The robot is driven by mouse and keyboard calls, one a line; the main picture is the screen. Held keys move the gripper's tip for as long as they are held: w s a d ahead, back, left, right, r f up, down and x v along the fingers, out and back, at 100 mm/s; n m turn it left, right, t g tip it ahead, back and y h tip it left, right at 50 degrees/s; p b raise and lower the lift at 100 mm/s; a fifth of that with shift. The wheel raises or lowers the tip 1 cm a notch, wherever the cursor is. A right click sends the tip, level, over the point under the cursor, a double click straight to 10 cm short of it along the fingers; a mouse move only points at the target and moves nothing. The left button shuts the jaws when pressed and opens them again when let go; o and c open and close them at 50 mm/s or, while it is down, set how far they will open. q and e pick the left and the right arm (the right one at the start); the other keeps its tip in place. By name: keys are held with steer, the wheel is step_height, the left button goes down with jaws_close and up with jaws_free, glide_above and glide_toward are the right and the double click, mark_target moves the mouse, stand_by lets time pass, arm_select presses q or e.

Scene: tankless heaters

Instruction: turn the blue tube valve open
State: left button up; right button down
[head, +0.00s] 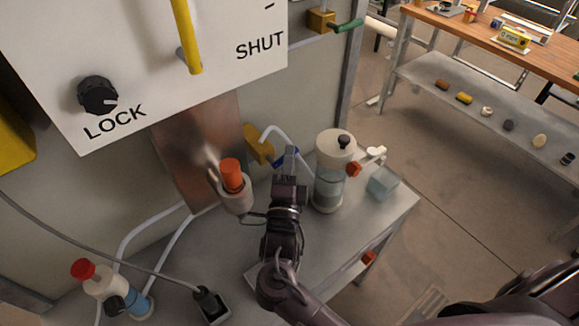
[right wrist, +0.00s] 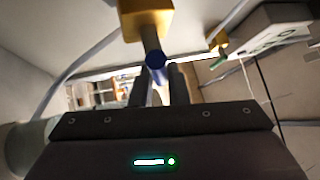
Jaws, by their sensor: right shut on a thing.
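The blue tube valve has a yellow body (head: 257,143) on the wall panel, with a pale tube curving from it. Its blue handle (head: 279,157) is partly hidden by my right gripper (head: 291,160). In the right wrist view, the round blue end of the handle (right wrist: 155,59) projects from the yellow body (right wrist: 147,17) and sits between the two dark fingers of the right gripper (right wrist: 158,80). The right gripper is shut on the blue handle. My left gripper is not in view.
A clear cylinder with a white top (head: 335,168) stands close right of my right gripper. A white holder with an orange cap (head: 233,186) is to its left. A red-capped bottle (head: 95,280) is lower left. A green-handled valve (head: 347,26) is higher up. A workbench (head: 480,36) stands far right.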

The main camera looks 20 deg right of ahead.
mark_target(279, 159)
steer(key=n+t+y+b, duration=0.2)
steer(key=n+y, duration=0.3)
steer(key=n, duration=0.1)
steer(key=a+r+n+t+y+b, duration=0.1)
steer(key=n+t+y+b, duration=0.1)
steer(key=n+y, duration=0.3)
steer(key=n+t+y+b, duration=0.2)
steer(key=n+y+b, duration=0.1)
steer(key=n, duration=0.6)
steer(key=shift+s+a+r+t+y, duration=0.35)
steer(key=shift+r+t+y, duration=0.05)
steer(key=shift+y, duration=0.5)
steer(key=shift+s+a+r+n+g+y+b, duration=0.15)
steer(key=shift+n+g+y, duration=0.3)
steer(key=shift+n+y, duration=0.75)
steer(key=shift+w+a+f+n+g+y+b, duration=0.15)
steer(key=shift+n+g+y, duration=0.35)
steer(key=shift+n+y, duration=0.75)
steer(key=shift+s+a+r+n+g+y+b, duration=0.15)
steer(key=shift+n+g+y, duration=0.3)
steer(key=shift+n+y, duration=0.75)
steer(key=shift+n, duration=0.35)
steer(key=c, duration=1.4)
jaws_free()
steer(key=shift+r, duration=0.1)
